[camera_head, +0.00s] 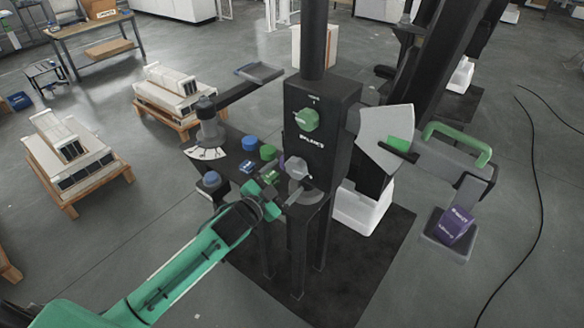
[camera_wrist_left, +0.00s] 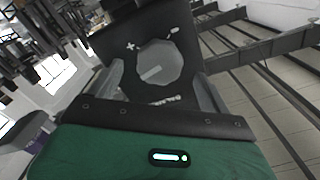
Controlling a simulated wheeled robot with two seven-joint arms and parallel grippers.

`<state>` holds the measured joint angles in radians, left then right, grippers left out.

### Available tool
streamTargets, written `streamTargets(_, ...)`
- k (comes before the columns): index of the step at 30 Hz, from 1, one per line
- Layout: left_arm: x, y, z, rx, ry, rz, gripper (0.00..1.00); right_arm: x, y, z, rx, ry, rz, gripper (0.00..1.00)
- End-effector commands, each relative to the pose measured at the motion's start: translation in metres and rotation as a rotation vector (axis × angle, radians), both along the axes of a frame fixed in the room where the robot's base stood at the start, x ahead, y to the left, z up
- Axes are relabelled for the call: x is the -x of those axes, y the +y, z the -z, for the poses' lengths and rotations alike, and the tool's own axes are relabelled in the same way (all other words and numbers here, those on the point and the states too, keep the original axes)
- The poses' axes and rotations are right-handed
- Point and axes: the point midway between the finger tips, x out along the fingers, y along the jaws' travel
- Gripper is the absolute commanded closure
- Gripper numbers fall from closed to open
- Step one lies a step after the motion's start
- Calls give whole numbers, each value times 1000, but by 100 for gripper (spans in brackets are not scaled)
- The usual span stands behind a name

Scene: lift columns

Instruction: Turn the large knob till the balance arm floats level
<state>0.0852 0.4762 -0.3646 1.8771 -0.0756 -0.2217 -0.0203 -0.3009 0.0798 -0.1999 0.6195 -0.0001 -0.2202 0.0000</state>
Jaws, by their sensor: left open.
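A grey faceted knob (camera_head: 296,167) is on the front of the black column housing (camera_head: 335,150). It shows in the left wrist view as a large octagonal knob (camera_wrist_left: 160,65) with a pale line and a plus mark at its upper left. My left gripper (camera_head: 283,187) is open just in front of it, with a finger on each side in the wrist view; contact cannot be told. A green knob (camera_head: 307,120) sits higher. The grey balance arm (camera_head: 440,160) with a green handle slopes down to the right, by a pale plate (camera_head: 378,125). My right gripper is out of view.
A purple block (camera_head: 456,222) sits on the tray hanging from the arm's right end. Blue and green buttons (camera_head: 249,143) stand on the side panel left of the housing. Pallets with white stacks (camera_head: 70,155) stand at the left. A black cable (camera_head: 540,180) lies at the right.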

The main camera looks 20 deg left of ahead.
Motion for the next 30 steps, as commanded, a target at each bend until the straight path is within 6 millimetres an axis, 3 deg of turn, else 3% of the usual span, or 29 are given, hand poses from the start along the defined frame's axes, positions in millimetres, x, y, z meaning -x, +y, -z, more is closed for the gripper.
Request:
streamTargets(3, -18, -6, -3, 0, -1, 0, 19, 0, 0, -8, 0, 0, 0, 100)
streamTargets(9, -34, -12, -1, -1, 0, 0, 19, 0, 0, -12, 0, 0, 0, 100)
streamTargets(20, -37, -14, 0, -1, 0, 0, 19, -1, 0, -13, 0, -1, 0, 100)
streamTargets(27, -37, -14, 0, -1, 0, 0, 64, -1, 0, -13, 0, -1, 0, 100)
streamTargets(30, -37, -14, 0, -2, -1, 0, 64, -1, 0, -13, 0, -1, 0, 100)
